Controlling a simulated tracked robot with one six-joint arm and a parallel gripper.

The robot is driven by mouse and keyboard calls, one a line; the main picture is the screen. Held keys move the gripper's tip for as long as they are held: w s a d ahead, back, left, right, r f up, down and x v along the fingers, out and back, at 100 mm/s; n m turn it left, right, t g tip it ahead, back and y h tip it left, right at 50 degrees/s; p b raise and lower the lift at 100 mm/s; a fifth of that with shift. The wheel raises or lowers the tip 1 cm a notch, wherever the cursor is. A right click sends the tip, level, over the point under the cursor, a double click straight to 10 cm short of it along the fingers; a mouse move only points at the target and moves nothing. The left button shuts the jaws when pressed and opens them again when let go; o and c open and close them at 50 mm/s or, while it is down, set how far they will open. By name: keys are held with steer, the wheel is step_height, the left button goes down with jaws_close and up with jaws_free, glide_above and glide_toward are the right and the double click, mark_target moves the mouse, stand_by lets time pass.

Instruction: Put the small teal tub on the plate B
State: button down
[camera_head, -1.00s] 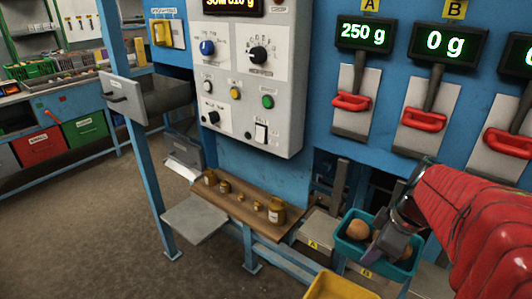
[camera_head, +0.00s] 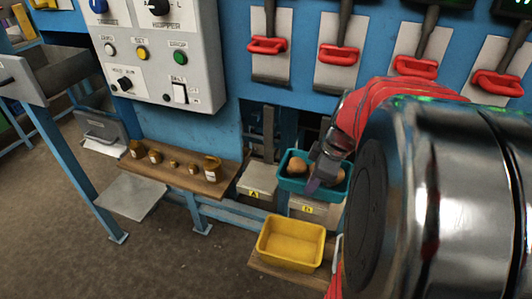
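The small teal tub (camera_head: 289,185) holds brown round lumps. It sits over or on plate B (camera_head: 326,212), the pale block with a yellow B label; I cannot tell whether it touches. My gripper (camera_head: 315,182) reaches in from the right, its dark fingers overlapping the tub's front rim and interior. Whether the fingers are shut on the rim or open cannot be seen. My arm hides the area right of the tub.
Plate A (camera_head: 258,181) is empty, left of plate B. A yellow tub (camera_head: 291,260) stands on a wooden shelf in front. Brass weights (camera_head: 212,168) line a wooden board (camera_head: 178,178) at left. Red-handled levers (camera_head: 338,54) hang above. Bare floor lies front left.

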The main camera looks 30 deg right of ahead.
steer(key=x, duration=0.4)
steer(key=shift+s+d+f, duration=0.2)
steer(key=shift+s+d, duration=0.05)
steer(key=shift+d, duration=0.05)
steer(key=shift+s, duration=0.1)
steer(key=c, duration=2.4)
jaws_free()
steer(key=shift+f, duration=0.15)
steer(key=shift+c, duration=0.2)
steer(key=o, duration=0.4)
steer(key=shift+o, duration=0.2)
